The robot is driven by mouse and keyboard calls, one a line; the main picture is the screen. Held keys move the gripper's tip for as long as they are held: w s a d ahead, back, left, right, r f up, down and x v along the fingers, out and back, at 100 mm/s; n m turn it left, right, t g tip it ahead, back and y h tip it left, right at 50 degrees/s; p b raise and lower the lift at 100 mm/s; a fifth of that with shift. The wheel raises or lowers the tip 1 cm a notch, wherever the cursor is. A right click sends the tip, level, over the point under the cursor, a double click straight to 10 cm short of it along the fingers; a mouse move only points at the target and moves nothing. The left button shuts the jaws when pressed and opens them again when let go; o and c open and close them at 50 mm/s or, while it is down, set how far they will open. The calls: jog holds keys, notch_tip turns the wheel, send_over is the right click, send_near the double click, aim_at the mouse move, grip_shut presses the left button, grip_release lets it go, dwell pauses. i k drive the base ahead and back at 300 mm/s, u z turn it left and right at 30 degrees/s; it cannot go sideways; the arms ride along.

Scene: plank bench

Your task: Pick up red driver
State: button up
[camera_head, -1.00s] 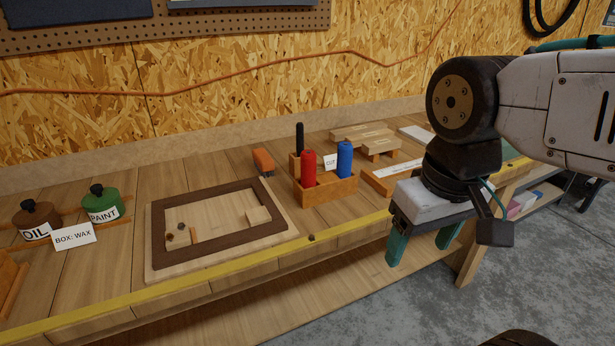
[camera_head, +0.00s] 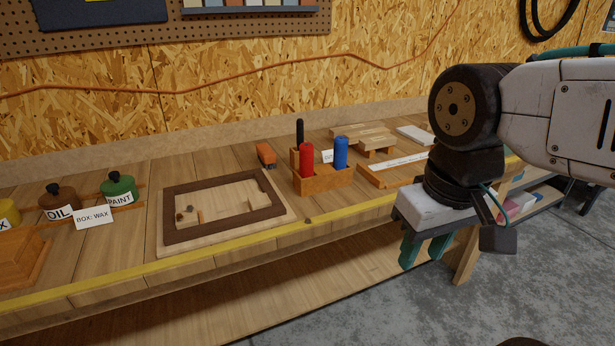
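The red driver (camera_head: 306,162) stands upright in a small wooden holder (camera_head: 326,183) on the bench, its red handle upward. A blue-handled tool (camera_head: 341,152) stands to its right in the same holder, and a black-handled one (camera_head: 300,132) behind it. The lower part of the red driver is hidden by the holder's front wall. My gripper (camera_head: 425,254) hangs to the right of the holder, in front of the bench's front edge, pointing down. Its two green fingers are apart with nothing seen between them.
A dark-framed wooden board (camera_head: 225,242) lies left of the holder. An orange block (camera_head: 266,154) sits behind. Oil (camera_head: 58,198) and paint (camera_head: 119,188) cans stand at left. Wooden blocks (camera_head: 362,138) and a white-topped strip (camera_head: 390,170) lie right of the holder.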

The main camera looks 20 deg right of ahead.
aim_at(306, 149)
jog(key=z, duration=0.6)
jog(key=i, duration=0.85)
jog(key=u, duration=0.25)
